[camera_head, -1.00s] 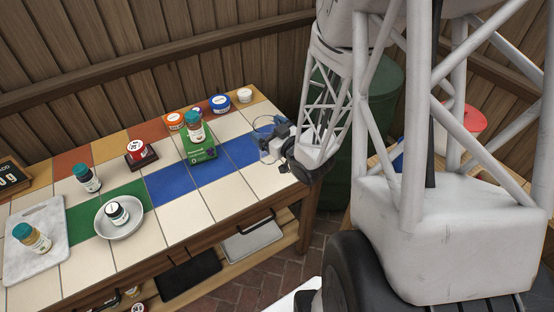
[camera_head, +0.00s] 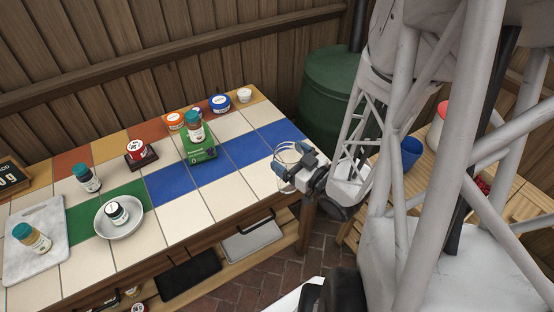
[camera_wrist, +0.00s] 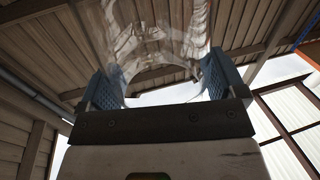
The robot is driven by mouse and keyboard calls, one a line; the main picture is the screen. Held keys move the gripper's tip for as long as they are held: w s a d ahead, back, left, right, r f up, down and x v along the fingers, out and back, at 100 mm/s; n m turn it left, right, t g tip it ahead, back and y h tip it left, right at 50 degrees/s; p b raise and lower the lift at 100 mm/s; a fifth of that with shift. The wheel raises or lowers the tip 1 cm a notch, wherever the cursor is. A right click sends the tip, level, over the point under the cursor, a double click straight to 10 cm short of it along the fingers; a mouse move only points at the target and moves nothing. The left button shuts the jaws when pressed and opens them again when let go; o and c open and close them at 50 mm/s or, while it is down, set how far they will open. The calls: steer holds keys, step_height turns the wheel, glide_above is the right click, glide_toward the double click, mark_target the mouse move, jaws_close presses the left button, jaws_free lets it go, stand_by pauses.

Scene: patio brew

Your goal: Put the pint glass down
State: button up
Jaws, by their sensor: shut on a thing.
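The clear pint glass (camera_head: 290,152) is at the right end of the tiled table (camera_head: 224,200), near its front right corner. My gripper (camera_head: 297,166) is shut on it from the front right. In the wrist view the see-through glass (camera_wrist: 155,35) stands between the two blue finger pads of my gripper (camera_wrist: 158,85). Whether the base of the glass touches the tiles or is above them, I cannot tell.
A green box (camera_head: 197,148) with a teal-capped jar on it is left of my gripper. A white bowl (camera_head: 119,218) and a marble board (camera_head: 37,245) are farther left. A blue cup (camera_head: 411,152) stands on a wooden surface at right. Tiles beside the glass are clear.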

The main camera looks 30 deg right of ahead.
steer(key=shift+w, duration=0.1)
steer(key=w+d, duration=0.3)
steer(key=w, duration=0.4)
steer(key=w+d+f, duration=0.1)
steer(key=w+d, duration=0.1)
steer(key=w, duration=0.5)
steer(key=shift+w+d+f, duration=0.25)
steer(key=shift+w+d, duration=0.15)
steer(key=shift+f, duration=0.1)
steer(key=shift+f, duration=1.8)
steer(key=o, duration=1.2)
